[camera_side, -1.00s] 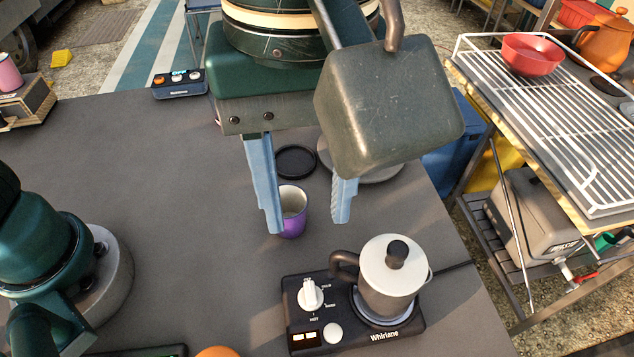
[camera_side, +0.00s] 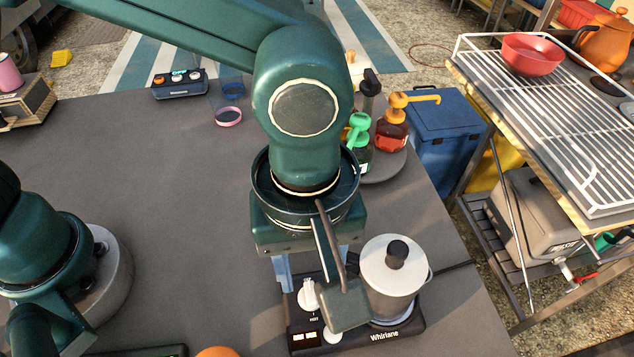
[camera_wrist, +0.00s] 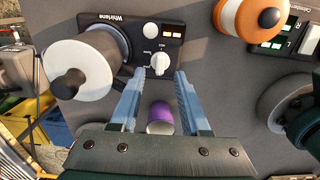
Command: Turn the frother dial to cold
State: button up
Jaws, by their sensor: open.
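The frother base (camera_side: 303,340) is a black unit at the front of the table, with a lidded cream jug (camera_side: 390,275) on its right side. Its white dial (camera_side: 308,295) is on the left side, partly covered by my wrist camera in the side view. The dial also shows in the wrist view (camera_wrist: 160,63). My gripper (camera_wrist: 160,73) is open, with one blue finger on each side of the dial and apparent gaps. I cannot tell the fingertips' height relative to the dial, nor which mark its pointer is on.
A purple cup (camera_wrist: 160,117) stands near the frother; my arm hides it in the side view. Pump bottles (camera_side: 391,130) stand on a round tray behind. An orange object (camera_wrist: 250,17) lies near the frother. Open table (camera_side: 170,190) lies left of my arm.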

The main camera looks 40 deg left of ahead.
aim_at(310, 291)
jog(key=shift+f, duration=1.9)
grip_shut()
jog(key=m, duration=0.6)
jog(key=shift+m, duration=0.3)
jog(key=m, duration=0.5)
jog(key=shift+m, duration=0.3)
